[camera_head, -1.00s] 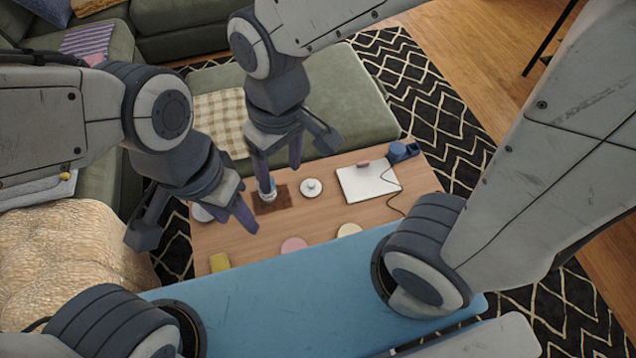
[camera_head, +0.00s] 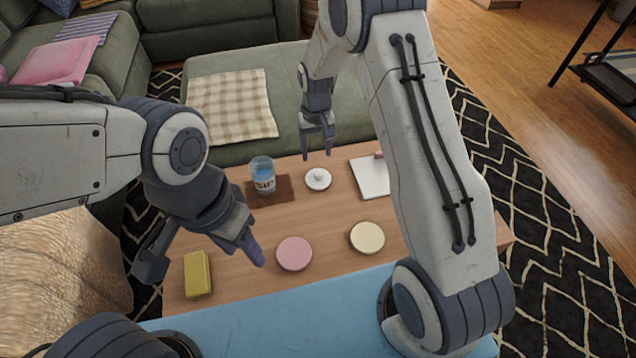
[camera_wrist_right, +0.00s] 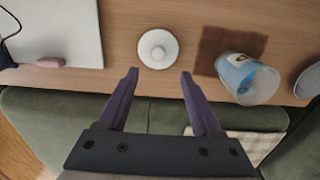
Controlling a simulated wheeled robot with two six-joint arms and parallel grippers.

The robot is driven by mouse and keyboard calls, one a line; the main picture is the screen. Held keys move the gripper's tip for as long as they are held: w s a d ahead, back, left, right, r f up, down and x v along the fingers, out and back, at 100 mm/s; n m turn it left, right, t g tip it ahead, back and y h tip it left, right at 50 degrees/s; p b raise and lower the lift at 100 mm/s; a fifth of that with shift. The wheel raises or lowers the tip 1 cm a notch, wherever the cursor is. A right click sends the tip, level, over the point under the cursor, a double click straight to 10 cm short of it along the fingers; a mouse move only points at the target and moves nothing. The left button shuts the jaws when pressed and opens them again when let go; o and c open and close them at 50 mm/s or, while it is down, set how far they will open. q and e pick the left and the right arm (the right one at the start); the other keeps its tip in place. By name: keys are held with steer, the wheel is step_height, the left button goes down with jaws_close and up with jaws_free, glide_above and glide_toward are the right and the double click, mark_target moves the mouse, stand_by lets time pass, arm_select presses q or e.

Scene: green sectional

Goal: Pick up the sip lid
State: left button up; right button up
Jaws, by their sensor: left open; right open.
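The white round lid with a small knob (camera_head: 318,179), which I take for the sip lid, lies flat on the wooden table. It also shows in the right wrist view (camera_wrist_right: 158,48). My right gripper (camera_head: 318,155) is open and empty beyond it at the table's far edge. In the wrist view its fingertips (camera_wrist_right: 160,72) point toward the lid, which is centred just ahead of them; contact is not visible. A clear cup with blue contents and "SIP" lettering (camera_head: 262,174) stands on a brown mat, left of the lid. My left gripper (camera_head: 204,262) is open and empty over the table's left side.
A pink disc (camera_head: 294,254), a cream disc (camera_head: 367,237) and a yellow sponge-like block (camera_head: 197,274) lie nearer on the table (camera_head: 232,245). A white pad (camera_head: 369,178) is right of the lid. A green ottoman (camera_head: 285,100) borders the far side.

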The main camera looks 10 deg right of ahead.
mark_target(318, 173)
step_height(318, 173, down, 4)
steer(key=shift+r+b, duration=0.1)
steer(key=shift+b, duration=0.35)
steer(key=f+b, duration=0.1)
steer(key=f, duration=0.1)
steer(key=f+b, duration=0.1)
steer(key=f, duration=0.2)
steer(key=shift+s+d+f, duration=0.15)
steer(key=shift+s+d, duration=0.05)
jaws_close()
